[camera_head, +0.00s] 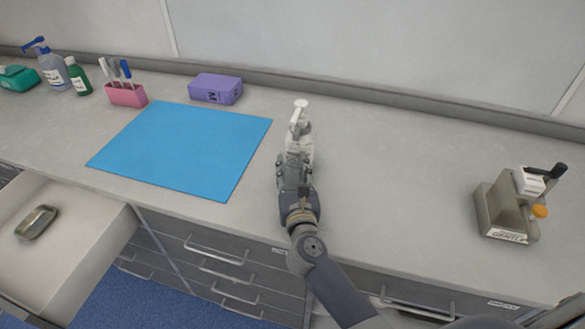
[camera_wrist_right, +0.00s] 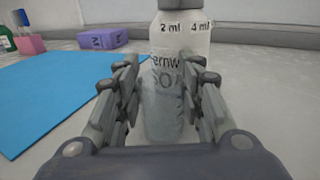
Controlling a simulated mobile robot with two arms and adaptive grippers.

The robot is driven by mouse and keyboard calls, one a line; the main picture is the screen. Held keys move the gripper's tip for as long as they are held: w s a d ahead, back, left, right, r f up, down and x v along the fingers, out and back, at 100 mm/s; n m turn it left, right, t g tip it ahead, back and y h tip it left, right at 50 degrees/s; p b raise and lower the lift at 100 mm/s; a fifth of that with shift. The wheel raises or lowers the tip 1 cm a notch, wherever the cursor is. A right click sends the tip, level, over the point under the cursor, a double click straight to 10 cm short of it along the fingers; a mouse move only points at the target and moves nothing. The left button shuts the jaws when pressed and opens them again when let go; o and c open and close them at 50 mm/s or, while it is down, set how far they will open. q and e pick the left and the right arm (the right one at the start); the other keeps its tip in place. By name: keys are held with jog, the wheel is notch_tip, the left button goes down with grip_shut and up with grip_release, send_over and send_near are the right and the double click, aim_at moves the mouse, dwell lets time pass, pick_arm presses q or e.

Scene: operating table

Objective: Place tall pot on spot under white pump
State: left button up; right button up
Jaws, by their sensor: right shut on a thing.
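A pale translucent bottle with a white pump (camera_head: 301,108) stands upright on the counter, right of the blue mat. My right gripper (camera_head: 296,160) is around this bottle from the near side and shut on it. In the right wrist view the bottle (camera_wrist_right: 180,60) stands between the fingers of the gripper (camera_wrist_right: 168,105), with "2 ml" and "4 ml" printed near its shoulder; its pump top is out of frame. I cannot make out a separate tall pot, and the spot under the bottle is hidden. My left gripper is not in view.
The blue mat (camera_head: 182,150) lies left of the bottle. Behind it are a purple box (camera_head: 212,88), a pink holder (camera_head: 127,96), a green bottle (camera_head: 78,78) and a blue-pump bottle (camera_head: 50,68). A grey device (camera_head: 505,210) stands right. An open drawer (camera_head: 75,250) holds a dish (camera_head: 37,222).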

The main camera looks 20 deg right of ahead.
jog(key=o, duration=1.2)
jog(key=shift+f, duration=0.15)
jog(key=shift+r, duration=0.2)
jog(key=s+b, duration=0.1)
jog(key=s, duration=0.2)
jog(key=s+a+b, duration=0.1)
jog(key=s, duration=0.3)
jog(key=s+a+b, duration=0.1)
jog(key=s, duration=0.2)
jog(key=shift+s+f, duration=0.2)
jog(key=shift+s+a+r, duration=0.15)
jog(key=shift+s, duration=0.6)
